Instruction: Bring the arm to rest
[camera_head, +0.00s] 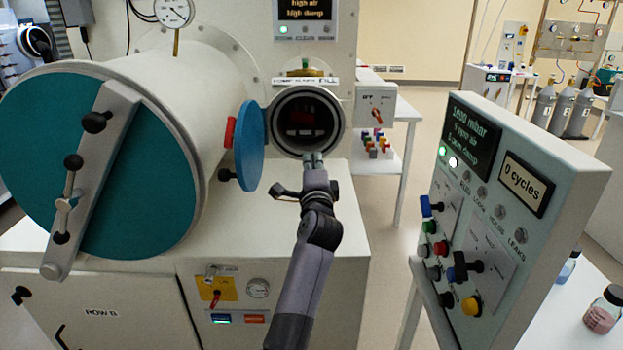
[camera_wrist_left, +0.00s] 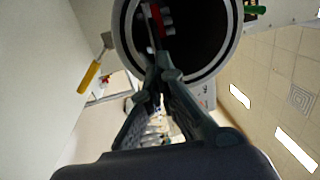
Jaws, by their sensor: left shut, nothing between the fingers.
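My left arm reaches up from the bottom of the head view. Its left gripper (camera_head: 313,158) is at the lower rim of the small round port (camera_head: 340,122) and appears shut and empty. In the left wrist view the two fingers (camera_wrist_left: 160,66) come together at the port's opening (camera_wrist_left: 208,30). Whether the fingertips touch the rim cannot be told. The port's blue door (camera_head: 250,146) stands open to the left. Red and pale items (camera_head: 305,119) show in the dark inside of the port. My right gripper does not show.
A large chamber with a teal round door (camera_head: 150,190) and a bar across it stands left of the port. A control panel (camera_head: 515,165) with knobs and a "0 cycles" display stands at right. Jars (camera_head: 604,312) sit on the bench at far right. Floor (camera_head: 385,250) is clear between.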

